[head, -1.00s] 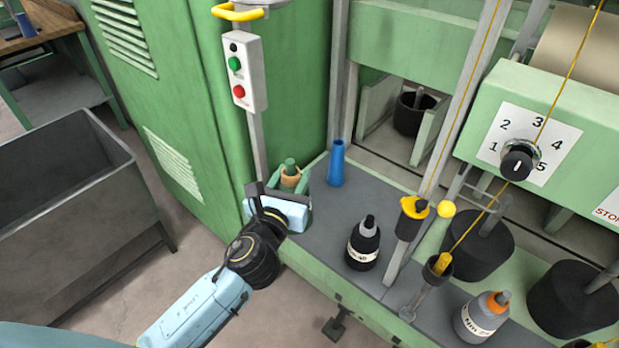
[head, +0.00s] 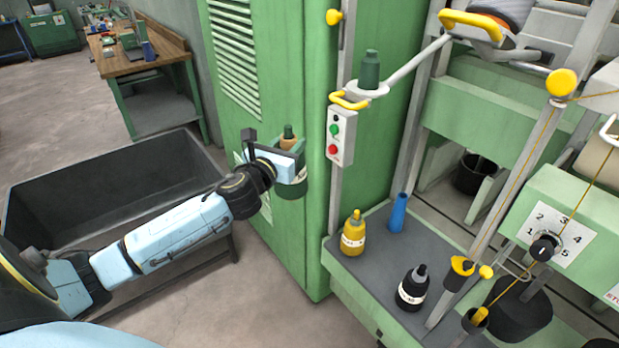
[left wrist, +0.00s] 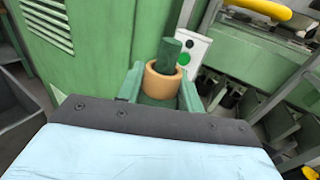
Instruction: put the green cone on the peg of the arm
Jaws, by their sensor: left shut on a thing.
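My left gripper (head: 289,163) is shut on a green piece with a tan collar (head: 288,145). Its dark green tip stands up above the collar; a pale label-like patch shows below. The gripper covers its middle. In the left wrist view the collar (left wrist: 163,84) sits between the jaws. I cannot tell whether this piece is the cone. The arm (head: 418,61) ends in a pale disc with a dark green upright piece (head: 370,72) on it. I cannot tell whether that is a bare peg or a cone. The held piece is lower and left of it, apart. My right gripper is not in view.
A green cabinet (head: 280,60) stands behind my gripper; a grey bin (head: 110,180) is left.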

